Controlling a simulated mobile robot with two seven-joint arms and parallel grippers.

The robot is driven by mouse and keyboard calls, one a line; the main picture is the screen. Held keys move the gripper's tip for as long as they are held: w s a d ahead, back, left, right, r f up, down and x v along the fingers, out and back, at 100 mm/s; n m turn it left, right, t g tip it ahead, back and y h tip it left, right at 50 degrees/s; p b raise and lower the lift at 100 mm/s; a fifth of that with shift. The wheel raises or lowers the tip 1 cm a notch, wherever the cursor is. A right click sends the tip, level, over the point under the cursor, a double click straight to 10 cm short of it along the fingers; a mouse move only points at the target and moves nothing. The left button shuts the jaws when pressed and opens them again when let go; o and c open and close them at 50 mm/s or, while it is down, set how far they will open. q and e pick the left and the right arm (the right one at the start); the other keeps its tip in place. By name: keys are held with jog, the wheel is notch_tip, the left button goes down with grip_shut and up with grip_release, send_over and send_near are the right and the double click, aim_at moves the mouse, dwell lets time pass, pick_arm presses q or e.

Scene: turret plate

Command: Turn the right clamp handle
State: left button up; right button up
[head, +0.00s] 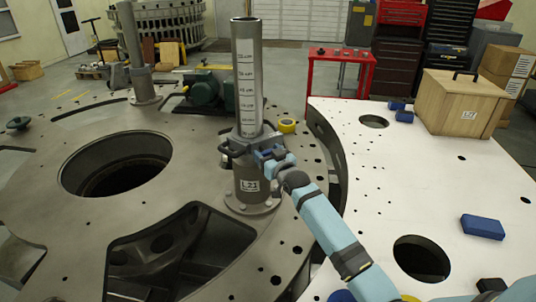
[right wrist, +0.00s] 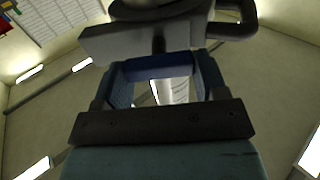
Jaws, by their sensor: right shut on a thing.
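A grey clamp (head: 243,142) sits around the upright grey post (head: 247,80), above its base marked L21. A dark looped handle (head: 231,149) juts from the clamp's left side in the head view. My right gripper (head: 268,157) is at the clamp's right side and is shut on the right clamp handle, which it mostly hides there. In the right wrist view, a blue bar (right wrist: 158,67) lies between the gripper's fingers, just below the grey clamp body (right wrist: 140,42). My left gripper is not in view.
The post stands on a round metal plate (head: 75,235) with a large round hole and an open cutout in front. To the right, a white plate (head: 375,165) carries a wooden box (head: 460,102) and blue blocks (head: 483,226). A yellow tape roll (head: 287,126) lies behind the gripper.

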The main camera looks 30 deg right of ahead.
jog(key=n, duration=0.8)
jog(key=shift+a+f+n, duration=0.1)
jog(key=shift+a+n, duration=0.1)
jog(key=shift+n, duration=0.1)
jog(key=shift+a+f+n, duration=0.1)
jog(key=shift+n, duration=2.15)
jog(key=shift+f+n, duration=0.1)
jog(key=shift+n, duration=2.15)
jog(key=o, duration=0.9)
jog(key=shift+o, duration=0.2)
jog(key=shift+s, duration=0.15)
